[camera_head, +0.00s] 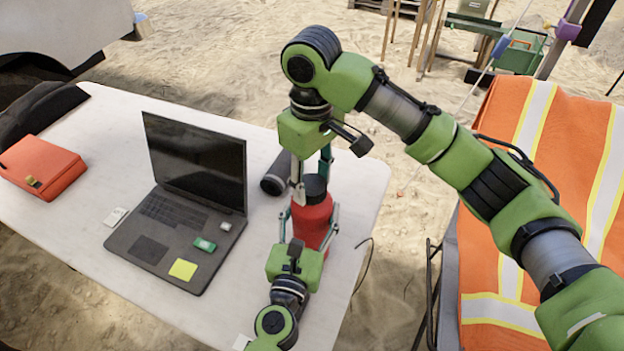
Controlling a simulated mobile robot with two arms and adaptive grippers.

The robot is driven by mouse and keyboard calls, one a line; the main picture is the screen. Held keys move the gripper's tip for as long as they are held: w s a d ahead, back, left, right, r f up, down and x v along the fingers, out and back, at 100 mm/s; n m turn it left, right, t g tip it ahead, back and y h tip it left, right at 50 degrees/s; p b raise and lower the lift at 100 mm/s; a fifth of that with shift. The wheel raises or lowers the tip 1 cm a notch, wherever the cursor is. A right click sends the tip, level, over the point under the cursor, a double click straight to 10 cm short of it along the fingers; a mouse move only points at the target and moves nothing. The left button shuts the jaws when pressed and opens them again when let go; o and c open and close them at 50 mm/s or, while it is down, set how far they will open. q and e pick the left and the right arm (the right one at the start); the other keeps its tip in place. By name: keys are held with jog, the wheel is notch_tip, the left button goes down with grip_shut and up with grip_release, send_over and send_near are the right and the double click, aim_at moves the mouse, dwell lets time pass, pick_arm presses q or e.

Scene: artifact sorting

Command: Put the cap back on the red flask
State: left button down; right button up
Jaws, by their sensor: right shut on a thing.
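The red flask (312,222) stands upright near the table's right side. A black cap (315,188) is at the top of the flask, in line with its neck. I cannot tell whether it is seated or just above. My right gripper (312,181) points down from above and is shut on the cap, one finger on each side. My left gripper (309,226) comes from the front with its fingers on both sides of the flask's body. Whether they press on it is not clear.
A dark cylinder (274,184) lies just behind the flask. An open laptop (165,245) is to the left, and an orange-red case (42,166) is at the far left of the white table (90,225). An orange vest (497,245) hangs over a chair at right.

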jog(key=o, duration=1.3)
notch_tip(320, 180, up, 12)
pick_arm(q)
jog(key=c, duration=0.6)
grip_release()
jog(key=shift+c, duration=0.2)
jog(key=shift+s, duration=0.15)
jog(key=v, duration=1.1)
jog(key=shift+s+a, duration=0.2)
jog(key=shift+s, duration=0.2)
